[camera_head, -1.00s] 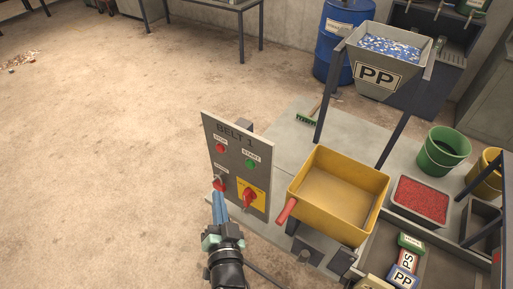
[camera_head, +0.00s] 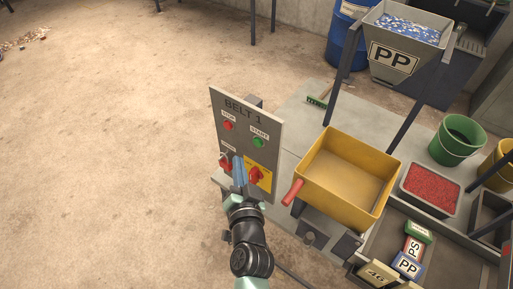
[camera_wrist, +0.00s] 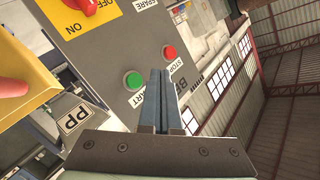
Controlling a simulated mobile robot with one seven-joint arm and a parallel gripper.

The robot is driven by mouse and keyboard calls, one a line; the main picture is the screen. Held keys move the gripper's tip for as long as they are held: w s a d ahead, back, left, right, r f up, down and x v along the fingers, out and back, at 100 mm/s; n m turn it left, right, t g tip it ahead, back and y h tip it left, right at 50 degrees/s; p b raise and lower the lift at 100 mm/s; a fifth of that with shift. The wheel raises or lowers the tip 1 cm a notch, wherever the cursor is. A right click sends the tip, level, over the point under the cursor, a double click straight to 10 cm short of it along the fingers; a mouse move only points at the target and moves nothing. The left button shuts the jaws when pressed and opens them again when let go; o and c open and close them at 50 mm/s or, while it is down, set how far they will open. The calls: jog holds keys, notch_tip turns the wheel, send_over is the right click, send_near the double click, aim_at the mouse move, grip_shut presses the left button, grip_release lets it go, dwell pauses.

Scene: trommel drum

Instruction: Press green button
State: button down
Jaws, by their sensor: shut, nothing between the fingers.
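The green START button (camera_head: 258,142) is on the grey BELT 1 panel (camera_head: 241,119), right of the red STOP button (camera_head: 228,125). In the wrist view the green button (camera_wrist: 133,80) is left of my closed fingers, and the red button (camera_wrist: 170,51) is just beyond their tips. My gripper (camera_head: 238,160) is shut and empty in front of the panel, below the green button and apart from it in the picture. Its blue fingers (camera_wrist: 157,77) also show in the wrist view. I cannot tell whether the fingertips touch the panel.
A red rotary switch (camera_head: 257,175) on a yellow plate and another red button (camera_head: 225,163) are lower on the panel. A yellow tray (camera_head: 353,213) with a red handle (camera_head: 293,192) stands to the right. Open floor lies to the left.

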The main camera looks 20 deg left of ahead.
aim_at(258, 142)
jog(key=shift+w+d+b, duration=0.25)
jog(key=shift+w+b, duration=0.2)
jog(key=shift+w, duration=0.2)
jog(key=shift+w+d+b, duration=0.2)
jog(key=shift+w+b, duration=0.2)
jog(key=shift+w, duration=0.25)
jog(key=shift+w+d+b, duration=0.25)
jog(key=shift+w+b, duration=0.2)
jog(key=shift+w, duration=0.2)
dwell(0.6)
jog(key=shift+w+d+b, duration=0.15)
jog(key=shift+w+b, duration=0.25)
jog(key=shift+b, duration=0.05)
